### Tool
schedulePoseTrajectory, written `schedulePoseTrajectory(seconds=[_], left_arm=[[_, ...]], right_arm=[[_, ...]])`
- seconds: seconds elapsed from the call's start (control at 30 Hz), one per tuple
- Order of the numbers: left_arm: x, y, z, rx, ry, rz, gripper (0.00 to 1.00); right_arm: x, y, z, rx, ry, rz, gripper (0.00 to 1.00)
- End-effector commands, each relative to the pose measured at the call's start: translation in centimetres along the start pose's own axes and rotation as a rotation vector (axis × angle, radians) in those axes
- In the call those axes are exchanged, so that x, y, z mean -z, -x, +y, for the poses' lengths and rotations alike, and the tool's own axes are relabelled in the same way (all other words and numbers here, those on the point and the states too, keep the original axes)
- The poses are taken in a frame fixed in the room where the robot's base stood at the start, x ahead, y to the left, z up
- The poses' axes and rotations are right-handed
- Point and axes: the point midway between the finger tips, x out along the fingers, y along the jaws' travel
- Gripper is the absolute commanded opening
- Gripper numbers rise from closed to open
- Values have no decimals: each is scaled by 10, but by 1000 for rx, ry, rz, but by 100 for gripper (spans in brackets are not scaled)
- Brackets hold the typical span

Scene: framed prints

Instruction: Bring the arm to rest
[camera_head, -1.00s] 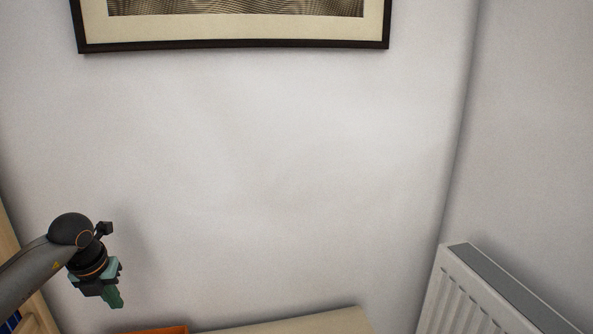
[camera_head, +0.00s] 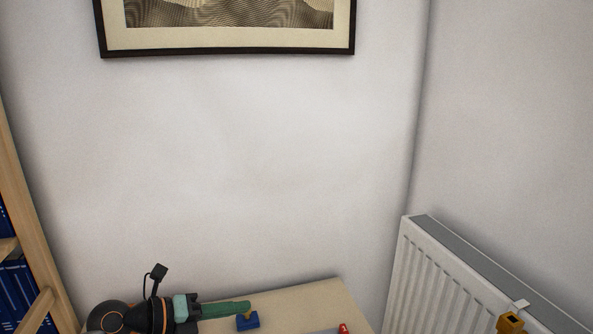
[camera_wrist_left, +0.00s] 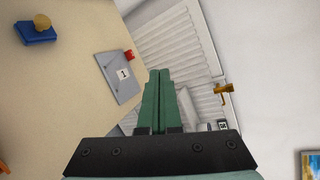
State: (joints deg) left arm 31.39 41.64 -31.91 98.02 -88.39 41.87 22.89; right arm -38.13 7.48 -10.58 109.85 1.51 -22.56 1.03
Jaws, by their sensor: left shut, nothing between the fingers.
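My left gripper (camera_head: 248,306) is low at the left in the head view, with its green fingers pointing right over the wooden tabletop (camera_head: 311,301). In the left wrist view its two green fingers (camera_wrist_left: 160,74) lie together, shut and empty. The fingers appear above or near the table's edge, with the radiator (camera_wrist_left: 178,45) beyond them. My right gripper is not in view.
A blue block with a yellow knob (camera_head: 247,320) and a grey plate with a red part (camera_head: 343,328) lie on the table. The white radiator (camera_head: 440,278) stands at right, near a yellow-orange object (camera_head: 511,322). A bookshelf (camera_head: 24,230) stands left; a framed print (camera_head: 227,40) hangs above.

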Motion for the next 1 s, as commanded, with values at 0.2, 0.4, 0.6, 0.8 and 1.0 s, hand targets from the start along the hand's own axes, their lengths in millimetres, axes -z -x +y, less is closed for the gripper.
schedulePoseTrajectory(seconds=[0.2, 0.4, 0.6, 0.8, 1.0], left_arm=[[-1, 7, -71, 438, 365, -305, 0], [-20, 52, -49, 603, 818, -661, 0], [8, 95, 37, 513, 1330, -1010, 0], [100, 124, 118, 200, 1801, -1253, 0], [186, 140, 145, -111, 2075, -1331, 0]], right_arm=[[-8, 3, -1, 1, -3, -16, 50], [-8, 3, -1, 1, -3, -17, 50], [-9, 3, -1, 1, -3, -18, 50], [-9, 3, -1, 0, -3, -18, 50], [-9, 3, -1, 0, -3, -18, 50]])
